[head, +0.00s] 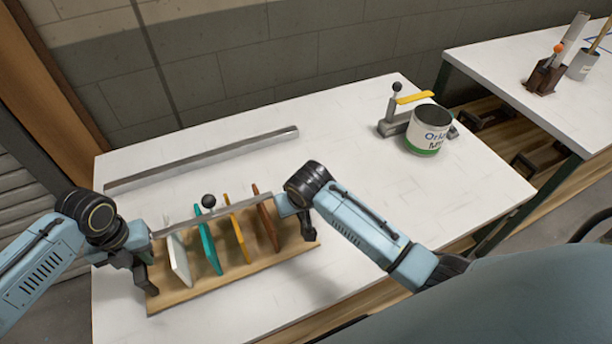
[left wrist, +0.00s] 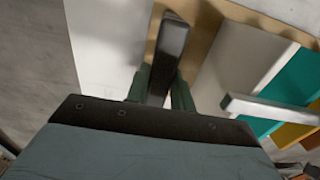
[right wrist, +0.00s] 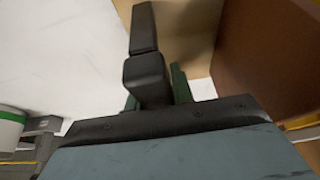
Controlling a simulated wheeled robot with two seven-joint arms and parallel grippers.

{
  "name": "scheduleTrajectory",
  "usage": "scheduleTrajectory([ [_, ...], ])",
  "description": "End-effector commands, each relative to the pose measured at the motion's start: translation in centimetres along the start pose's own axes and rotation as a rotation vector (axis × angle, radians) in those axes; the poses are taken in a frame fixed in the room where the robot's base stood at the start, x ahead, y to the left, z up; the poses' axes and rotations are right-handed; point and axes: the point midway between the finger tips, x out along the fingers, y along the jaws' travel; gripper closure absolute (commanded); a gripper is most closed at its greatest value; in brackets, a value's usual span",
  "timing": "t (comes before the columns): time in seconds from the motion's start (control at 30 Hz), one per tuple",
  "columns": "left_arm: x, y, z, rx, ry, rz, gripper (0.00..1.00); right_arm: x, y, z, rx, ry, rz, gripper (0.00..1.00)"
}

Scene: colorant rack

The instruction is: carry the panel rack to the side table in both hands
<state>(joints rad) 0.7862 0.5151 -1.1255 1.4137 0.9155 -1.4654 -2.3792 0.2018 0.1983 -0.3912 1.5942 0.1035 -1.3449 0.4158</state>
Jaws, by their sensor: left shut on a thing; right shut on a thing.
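The panel rack has a wooden base (head: 215,282) with white, teal, yellow and brown upright panels, a thin metal rail and dark end handles. It is over the near part of the white worktable (head: 330,160); I cannot tell whether it touches the top. My left gripper (head: 138,257) is shut on the rack's left handle, a dark bar that shows in the left wrist view (left wrist: 170,45). My right gripper (head: 296,203) is shut on its right handle, also dark in the right wrist view (right wrist: 144,30). The side table (head: 500,62) stands at the upper right.
A paint can (head: 427,131) and a metal clamp with a yellow lever (head: 415,97) are at the worktable's right. A long metal strip (head: 205,158) lies along the back. A gap separates the tables.

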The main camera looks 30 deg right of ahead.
Motion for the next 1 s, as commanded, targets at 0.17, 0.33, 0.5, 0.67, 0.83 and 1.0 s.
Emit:
scheduleTrajectory([
  [0.17, 0.9, -0.2, 0.1, 0.002, -0.003, -0.005, 1.0, 0.9, -0.2, 0.3, -0.001, 0.003, -0.004, 1.0],
  [0.33, 1.1, -0.1, 0.0, 0.001, -0.001, -0.003, 0.65, 1.0, -0.1, 0.5, -0.001, 0.0, -0.003, 0.65],
  [0.5, 1.1, -0.1, 0.0, 0.001, 0.0, -0.002, 0.55, 1.0, -0.1, 0.4, 0.0, 0.0, -0.002, 0.55],
  [0.67, 1.1, 0.0, 0.0, 0.0, 0.0, -0.001, 0.55, 1.0, 0.0, 0.4, 0.0, 0.0, -0.001, 0.55],
  [0.83, -0.1, -0.1, 0.1, 0.001, -0.002, -0.002, 0.55, 1.0, 0.0, 0.4, 0.0, 0.0, 0.0, 0.55],
  [1.0, -3.5, 0.0, 0.1, 0.002, -0.005, -0.002, 0.55, 1.0, 0.0, 0.4, 0.0, 0.0, 0.0, 0.55],
])
